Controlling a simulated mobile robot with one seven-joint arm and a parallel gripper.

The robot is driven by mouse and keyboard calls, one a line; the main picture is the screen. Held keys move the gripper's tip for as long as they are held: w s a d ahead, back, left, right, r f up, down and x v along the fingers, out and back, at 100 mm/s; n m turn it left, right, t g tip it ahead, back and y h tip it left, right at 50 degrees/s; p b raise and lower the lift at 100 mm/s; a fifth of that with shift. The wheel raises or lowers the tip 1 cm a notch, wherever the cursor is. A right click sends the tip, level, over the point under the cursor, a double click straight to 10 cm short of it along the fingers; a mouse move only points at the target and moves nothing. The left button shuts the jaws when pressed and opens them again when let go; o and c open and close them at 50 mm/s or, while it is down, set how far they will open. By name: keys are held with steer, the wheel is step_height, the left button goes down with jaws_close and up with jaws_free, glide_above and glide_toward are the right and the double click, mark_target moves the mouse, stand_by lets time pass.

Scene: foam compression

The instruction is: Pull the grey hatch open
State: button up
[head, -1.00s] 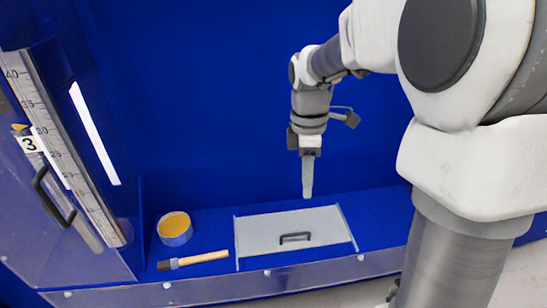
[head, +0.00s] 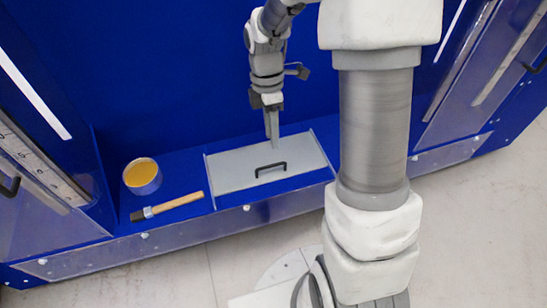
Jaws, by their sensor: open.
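The grey hatch (head: 238,165) is a flat panel lying shut on the blue ledge in the head view. Its black handle (head: 270,169) stands near the middle of its front part. My gripper (head: 273,143) points down just behind the handle, at or above the hatch's back edge. Its fingers overlap in this view, so the gap between them is hidden. Nothing shows between them, and they look apart from the handle. I cannot tell the exact height of the fingertips above the hatch.
A tin with orange-yellow contents (head: 142,175) and a brush with a wooden handle (head: 168,206) are on the ledge left of the hatch. A blue wall (head: 180,70) rises behind. Side panels with black handles flank the ledge. Pale floor lies in front.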

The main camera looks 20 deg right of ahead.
steer(key=b, duration=0.1)
glide_above(273, 171)
step_height(273, 171, down, 8)
steer(key=shift+d+r, duration=0.1)
steer(key=shift+r, duration=0.05)
steer(key=shift+c, duration=0.3)
jaws_close()
stand_by(1.1)
